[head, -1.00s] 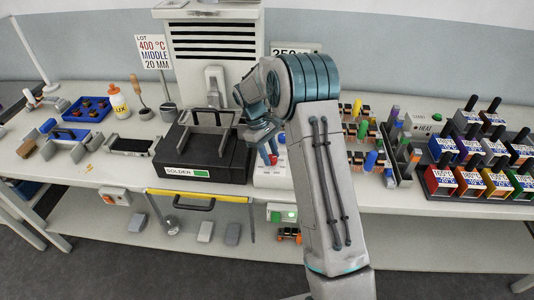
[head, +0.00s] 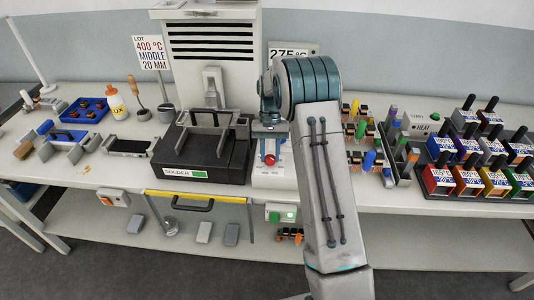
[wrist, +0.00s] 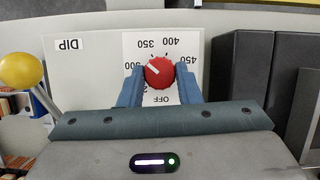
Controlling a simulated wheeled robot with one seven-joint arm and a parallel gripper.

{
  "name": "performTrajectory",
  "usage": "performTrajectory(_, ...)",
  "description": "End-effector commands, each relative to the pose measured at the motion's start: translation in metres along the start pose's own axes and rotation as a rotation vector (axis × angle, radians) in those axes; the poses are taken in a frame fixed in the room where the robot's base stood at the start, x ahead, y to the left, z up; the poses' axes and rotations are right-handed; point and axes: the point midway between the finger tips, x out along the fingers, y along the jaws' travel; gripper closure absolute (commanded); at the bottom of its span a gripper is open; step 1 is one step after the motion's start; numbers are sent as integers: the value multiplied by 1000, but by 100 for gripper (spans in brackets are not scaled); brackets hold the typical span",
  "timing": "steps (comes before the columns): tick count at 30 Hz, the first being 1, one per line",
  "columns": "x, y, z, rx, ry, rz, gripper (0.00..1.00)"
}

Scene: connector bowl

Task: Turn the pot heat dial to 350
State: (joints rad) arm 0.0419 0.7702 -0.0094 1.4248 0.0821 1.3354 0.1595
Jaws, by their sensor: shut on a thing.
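The red pot heat dial (wrist: 159,72) sits on a white scale plate (wrist: 133,45) with markings that look upside down in the wrist view. My gripper (wrist: 160,84) is shut on the dial, with one blue finger on each side. The dial's white pointer mark points to the upper left, left of the 350 mark, toward a partly hidden number. In the head view the dial (head: 269,159) shows red below my gripper (head: 268,140).
The black solder pot (head: 200,150) with its frame stands just left of the dial. A lot sign (head: 150,50) reads 400 °C, middle, 20 mm. A yellow ball knob (wrist: 22,71) is left in the wrist view. Coloured containers (head: 470,175) stand far right.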

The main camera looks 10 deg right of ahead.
Motion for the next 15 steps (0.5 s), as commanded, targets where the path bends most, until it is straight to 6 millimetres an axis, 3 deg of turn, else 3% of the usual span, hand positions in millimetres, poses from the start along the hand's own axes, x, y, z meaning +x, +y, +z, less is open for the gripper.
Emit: performTrajectory(15, -4, 1, -1, 272, 11, -118, 92)
